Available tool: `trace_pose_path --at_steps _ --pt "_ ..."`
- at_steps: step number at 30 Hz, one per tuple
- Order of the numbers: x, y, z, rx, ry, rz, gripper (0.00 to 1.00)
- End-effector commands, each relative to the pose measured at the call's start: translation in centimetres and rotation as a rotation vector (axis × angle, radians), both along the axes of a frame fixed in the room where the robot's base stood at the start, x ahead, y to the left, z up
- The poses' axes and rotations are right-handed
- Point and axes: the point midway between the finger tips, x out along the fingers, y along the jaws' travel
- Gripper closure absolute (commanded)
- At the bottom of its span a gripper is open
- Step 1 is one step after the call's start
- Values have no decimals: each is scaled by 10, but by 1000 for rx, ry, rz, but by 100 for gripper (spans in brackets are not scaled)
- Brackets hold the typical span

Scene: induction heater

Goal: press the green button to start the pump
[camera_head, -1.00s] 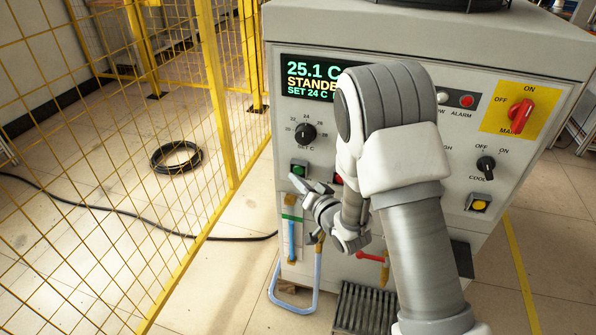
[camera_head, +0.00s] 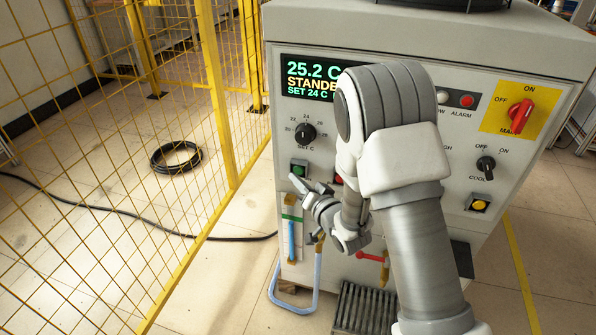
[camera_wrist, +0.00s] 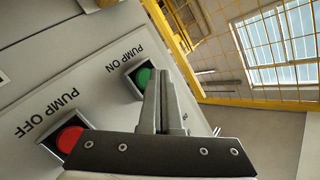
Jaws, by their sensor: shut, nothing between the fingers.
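The green PUMP ON button (camera_head: 299,169) sits in a dark square frame on the front panel of the grey cabinet (camera_head: 460,120), below the SET C dial. It also shows in the wrist view (camera_wrist: 143,77), just left of my fingertips. My gripper (camera_head: 294,181) is shut and empty, its fingertips just below the green button in the head view. In the wrist view the closed fingers (camera_wrist: 163,75) partly overlap the button's frame edge. I cannot tell whether they touch it. The display (camera_head: 308,78) reads 25.2 C, a partly hidden "STANDB" and SET 24 C.
The red PUMP OFF button (camera_wrist: 69,139) is close beside the gripper and mostly hidden by my arm in the head view. The SET C dial (camera_head: 305,133) is above. A yellow mesh fence (camera_head: 215,90) stands to the left. A blue hose (camera_head: 294,307) hangs below.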

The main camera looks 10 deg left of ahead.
Motion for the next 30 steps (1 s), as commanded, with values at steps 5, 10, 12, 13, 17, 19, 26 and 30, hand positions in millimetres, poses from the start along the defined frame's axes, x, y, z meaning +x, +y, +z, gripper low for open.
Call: trace_pose_path --at_steps 5,10,12,13,17,19,26,30 --pt "0 0 0 0 0 0 100" --pt "5 -1 -1 1 -1 -1 100" --pt "7 -1 -1 1 -1 0 100" --pt "8 -1 0 1 -1 0 100" --pt "9 -1 0 0 0 1 100" --pt "8 -1 0 0 0 1 100" --pt "9 -1 0 0 0 0 100" --pt "10 -1 0 0 -1 -1 100"
